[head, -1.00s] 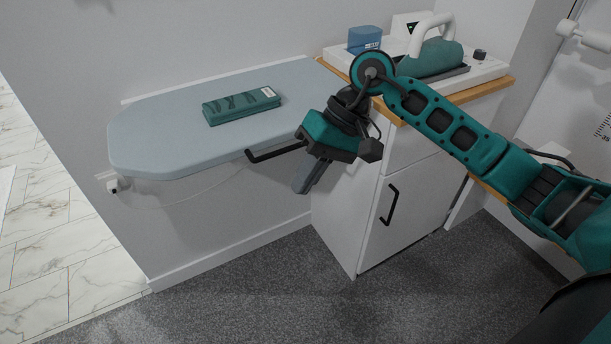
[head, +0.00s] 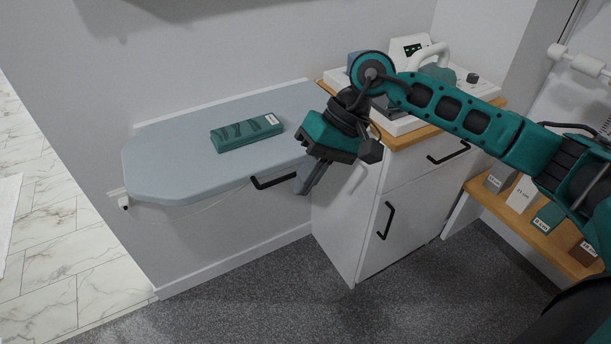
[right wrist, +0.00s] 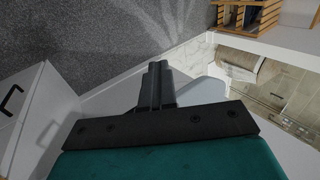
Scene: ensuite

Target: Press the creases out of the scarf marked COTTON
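A folded teal scarf (head: 240,137) with dark wavy marks and a small white label lies flat on the pale blue ironing board (head: 165,171); the label is too small to read. An iron with a teal body (head: 437,73) and white handle (head: 424,55) sits on a white station on the cabinet, partly hidden by my right arm. My right gripper (head: 305,184) hangs pointing down beside the board's right end, in front of the cabinet. Its fingers (right wrist: 156,84) are together and empty in the right wrist view. My left gripper is not in view.
A white cabinet (head: 344,225) with a wooden top and black handles stands right of the board. A low wooden shelf (head: 540,228) with labelled boxes is at right. Grey carpet (head: 250,300) in front is clear.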

